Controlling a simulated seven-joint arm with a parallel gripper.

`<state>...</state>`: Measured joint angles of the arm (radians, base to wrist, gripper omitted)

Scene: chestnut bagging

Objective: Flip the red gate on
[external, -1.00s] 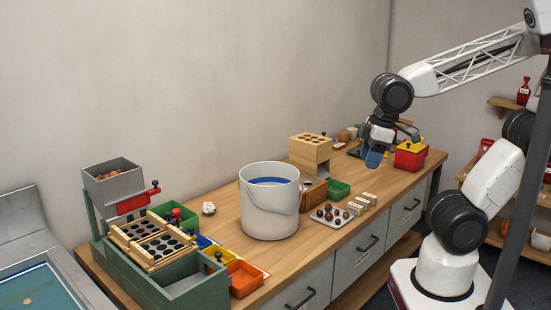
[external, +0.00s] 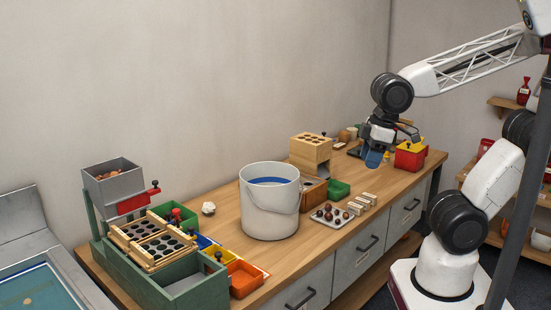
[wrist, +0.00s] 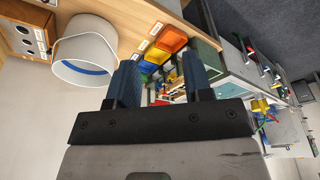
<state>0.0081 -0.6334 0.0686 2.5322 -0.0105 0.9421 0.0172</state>
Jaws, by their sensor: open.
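The red gate (external: 132,204) is on the front of the grey hopper (external: 117,188) at the left end of the bench, with a red handle piece (external: 153,188) at its right. The hopper holds brown chestnuts. My gripper (external: 374,158) hangs over the right end of the bench, far from the gate. In the wrist view my gripper (wrist: 160,85) has its two blue fingers apart with nothing between them. I cannot make out the gate clearly in the wrist view.
A white bucket (external: 270,222) stands mid-bench, between my gripper and the hopper. A wooden block with holes (external: 310,150), a green bin (external: 338,189) and a tray of chestnuts (external: 331,221) are nearby. A sorting rack (external: 152,240) sits below the hopper.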

